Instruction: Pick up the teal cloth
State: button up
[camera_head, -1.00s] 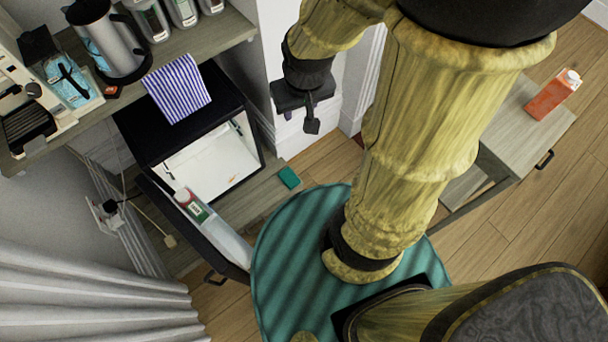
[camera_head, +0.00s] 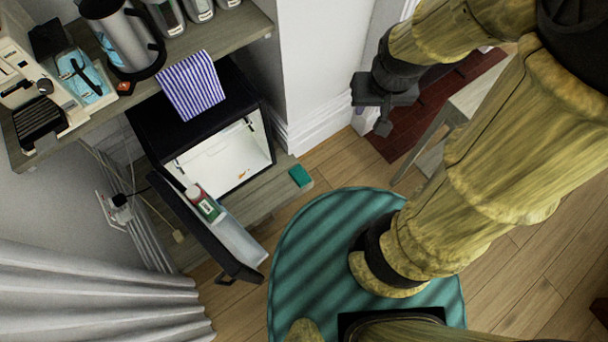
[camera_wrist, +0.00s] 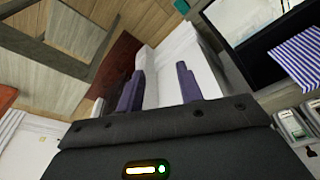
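The teal cloth (camera_head: 300,175) is a small folded teal block lying at the right end of the low wooden shelf, beside the open mini fridge. It also shows at the top edge of the wrist view (camera_wrist: 181,6), partly cut off. My gripper (camera_head: 383,128) is raised in the air to the right of the cloth in the head view, well apart from it. In the wrist view, the two dark purple fingers of my gripper (camera_wrist: 160,69) stand apart with nothing between them.
The black mini fridge (camera_head: 190,122) has its door (camera_head: 200,228) open, with a bottle (camera_head: 203,204) in the door. A white wall corner (camera_head: 312,65) stands between fridge and gripper. A round teal rug (camera_head: 300,270) lies on the floor.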

jog(key=shift+o, duration=0.2)
jog(key=o, duration=0.4)
jog(key=shift+f, duration=0.1)
jog(key=o, duration=0.7)
jog(key=shift+w+a+f+b, duration=0.15)
jog(key=shift+w+f+b, duration=0.15)
jog(key=shift+f+b, duration=0.3)
jog(key=shift+w+a+f+b, duration=0.1)
jog(key=shift+w+f+b, duration=0.2)
jog(key=shift+f+b, duration=0.3)
jog(key=shift+n, duration=0.5)
jog(key=w+f+b, duration=0.1)
jog(key=f, duration=0.1)
jog(key=w+f+b, duration=0.1)
jog(key=f, duration=0.1)
jog(key=w+f+b, duration=0.1)
jog(key=b, duration=0.1)
jog(key=shift+w+a+f, duration=0.1)
jog(key=shift+a+f, duration=0.3)
jog(key=n+g+b, duration=0.3)
jog(key=n+b, duration=0.3)
jog(key=b, duration=2.2)
send_over(301, 175)
notch_tip(301, 175, down, 54)
jog(key=shift+w+r, duration=0.1)
jog(key=shift+r, duration=0.05)
notch_tip(301, 175, down, 12)
jog(key=b, duration=0.6)
jog(key=shift+b, duration=0.35)
